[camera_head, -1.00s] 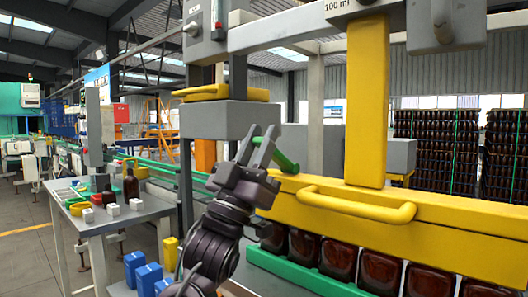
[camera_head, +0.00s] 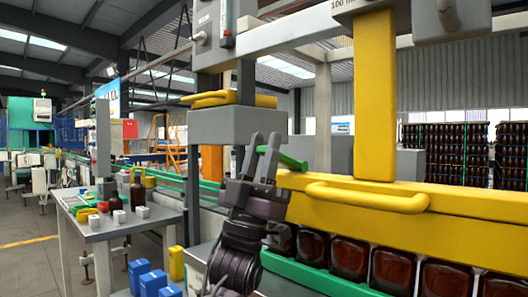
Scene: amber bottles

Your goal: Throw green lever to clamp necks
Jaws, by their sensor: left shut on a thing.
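The green lever (camera_head: 291,162) sticks out at the left end of the yellow clamp bar (camera_head: 460,207), just right of a grey box. It lies at a shallow slant, its left end higher. My left gripper (camera_head: 262,156) is shut on the lever's left part, with its fingers pointing up and hiding part of it. Amber bottles (camera_head: 348,258) stand in a row under the yellow bar. Their necks are hidden behind the bar. My right gripper is not in view.
A yellow handle (camera_head: 368,198) juts from the bar's front. A green rail (camera_head: 310,277) runs before the bottles. The grey box (camera_head: 236,125) hangs left of the lever. Blue blocks (camera_head: 150,280) and a side table (camera_head: 125,228) with small items stand at left.

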